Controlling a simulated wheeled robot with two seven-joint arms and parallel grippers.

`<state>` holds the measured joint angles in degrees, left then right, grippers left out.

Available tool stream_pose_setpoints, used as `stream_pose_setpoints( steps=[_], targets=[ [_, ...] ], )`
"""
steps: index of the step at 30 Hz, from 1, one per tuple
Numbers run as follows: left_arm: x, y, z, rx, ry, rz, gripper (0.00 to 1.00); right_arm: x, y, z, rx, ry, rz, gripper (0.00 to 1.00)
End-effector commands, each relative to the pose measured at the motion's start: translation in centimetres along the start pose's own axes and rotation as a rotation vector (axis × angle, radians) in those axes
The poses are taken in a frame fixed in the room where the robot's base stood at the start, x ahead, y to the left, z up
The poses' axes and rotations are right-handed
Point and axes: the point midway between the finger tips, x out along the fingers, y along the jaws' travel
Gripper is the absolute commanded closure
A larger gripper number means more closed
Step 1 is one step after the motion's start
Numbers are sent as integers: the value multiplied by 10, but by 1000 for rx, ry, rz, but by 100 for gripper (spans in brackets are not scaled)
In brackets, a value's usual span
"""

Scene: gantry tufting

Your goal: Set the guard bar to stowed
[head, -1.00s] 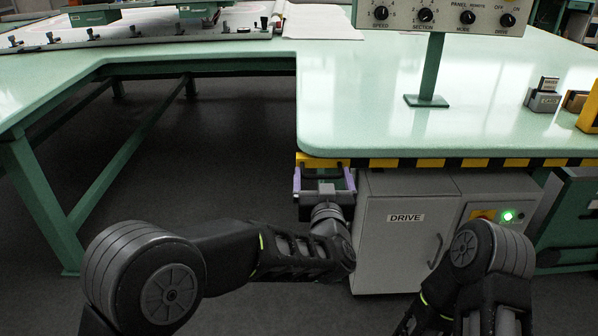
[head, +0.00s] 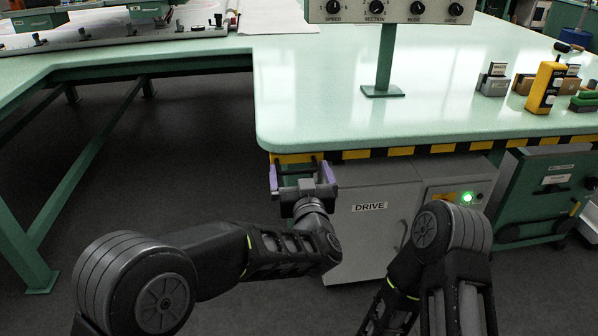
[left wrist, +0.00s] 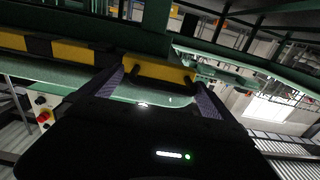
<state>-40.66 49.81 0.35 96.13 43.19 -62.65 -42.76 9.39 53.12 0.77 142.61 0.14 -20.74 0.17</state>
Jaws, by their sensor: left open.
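The guard bar (head: 400,151) appears to be the yellow and black striped bar along the table's front edge, just under the green top. My left gripper (head: 300,169) is open at the bar's left end, its two purple-faced fingers pointing up toward it. In the left wrist view the striped bar (left wrist: 72,48) crosses behind the fingers, and a yellow stretch with dark stubs shows between them. I cannot tell whether the fingers touch it. Part of my right arm shows at lower right; its gripper is out of view.
A grey DRIVE cabinet (head: 370,235) with a lit green button (head: 467,198) stands under the table, close to my left gripper. A control panel (head: 390,10) stands on the green tabletop (head: 330,90). A yellow pendant (head: 545,88) is at the right. The floor at left is open.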

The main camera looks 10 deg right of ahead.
Motion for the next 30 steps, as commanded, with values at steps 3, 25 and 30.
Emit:
stream_pose_setpoints(
  steps=[3,25,30],
  targets=[
    [-14,6,0,1,-3,13,0,-2,-1,0,-1,-1,-1,48],
    [-77,0,0,-1,-1,1,0,-10,-7,4,-5,-9,-4,48],
    [-77,0,0,-1,-1,0,0,-10,-7,3,-5,-8,-4,48]
  ],
)
